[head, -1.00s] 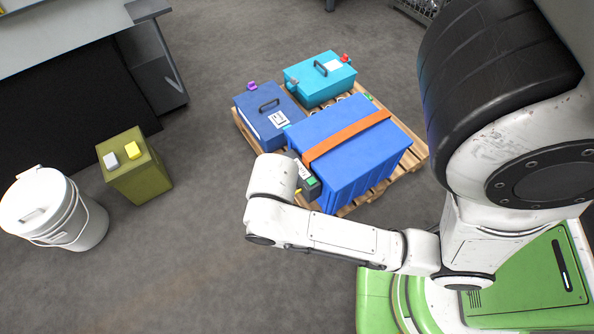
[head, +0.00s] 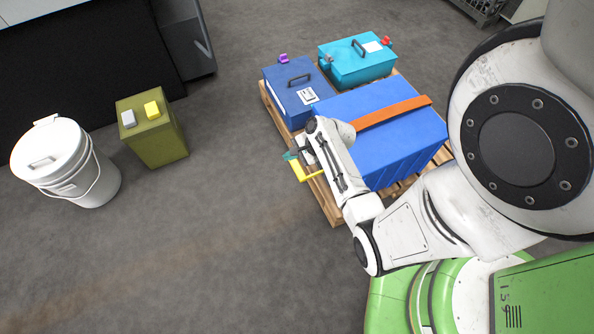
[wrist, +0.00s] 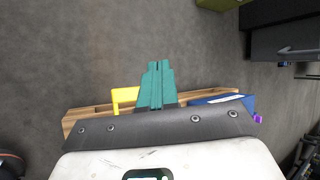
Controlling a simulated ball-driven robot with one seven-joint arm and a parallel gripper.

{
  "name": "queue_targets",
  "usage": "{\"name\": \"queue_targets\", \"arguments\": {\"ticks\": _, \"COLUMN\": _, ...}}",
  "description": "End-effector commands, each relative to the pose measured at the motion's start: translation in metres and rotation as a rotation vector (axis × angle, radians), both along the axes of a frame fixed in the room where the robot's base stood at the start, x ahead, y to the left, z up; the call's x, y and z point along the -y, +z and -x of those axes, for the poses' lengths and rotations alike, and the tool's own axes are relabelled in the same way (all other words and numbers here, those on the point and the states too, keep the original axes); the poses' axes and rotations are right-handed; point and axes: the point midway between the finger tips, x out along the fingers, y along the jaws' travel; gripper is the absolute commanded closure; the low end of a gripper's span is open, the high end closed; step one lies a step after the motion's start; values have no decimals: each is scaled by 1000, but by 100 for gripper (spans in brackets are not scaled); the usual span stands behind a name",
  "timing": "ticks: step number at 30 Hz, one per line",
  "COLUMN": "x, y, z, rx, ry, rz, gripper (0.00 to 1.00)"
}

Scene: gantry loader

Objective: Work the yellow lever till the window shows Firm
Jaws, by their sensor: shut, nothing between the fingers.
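The yellow lever (head: 302,178) is a bent bar that sticks out at the left end of the large blue box. It also shows in the wrist view (wrist: 124,96), left of my fingers. My gripper (head: 290,156) has teal fingers, shut and empty, beside the upper end of the lever; whether they touch it I cannot tell. The fingers also show in the wrist view (wrist: 159,65), pointing past the pallet edge. The window and its wording are not visible; my arm covers much of that end of the box.
The large blue box (head: 375,108) with an orange strap stands on a wooden pallet (head: 332,211) with a dark blue case (head: 283,76) and a teal case (head: 350,68). An olive box (head: 158,140) and a white bucket (head: 85,180) stand left. Floor between is clear.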

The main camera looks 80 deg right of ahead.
Motion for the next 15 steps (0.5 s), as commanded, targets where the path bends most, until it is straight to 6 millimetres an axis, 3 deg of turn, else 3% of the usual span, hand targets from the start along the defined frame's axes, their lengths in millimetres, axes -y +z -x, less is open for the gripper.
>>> {"name": "queue_targets", "arguments": {"ticks": 1, "x": 15, "y": -10, "z": 5, "rx": 22, "ry": -80, "rz": -31, "gripper": 100}}
{"name": "queue_targets", "arguments": {"ticks": 6, "x": 41, "y": -21, "z": 15, "rx": 75, "ry": -247, "rz": -105, "gripper": 100}}
{"name": "queue_targets", "arguments": {"ticks": 15, "x": 47, "y": -23, "z": 18, "rx": 89, "ry": -291, "rz": -125, "gripper": 100}}
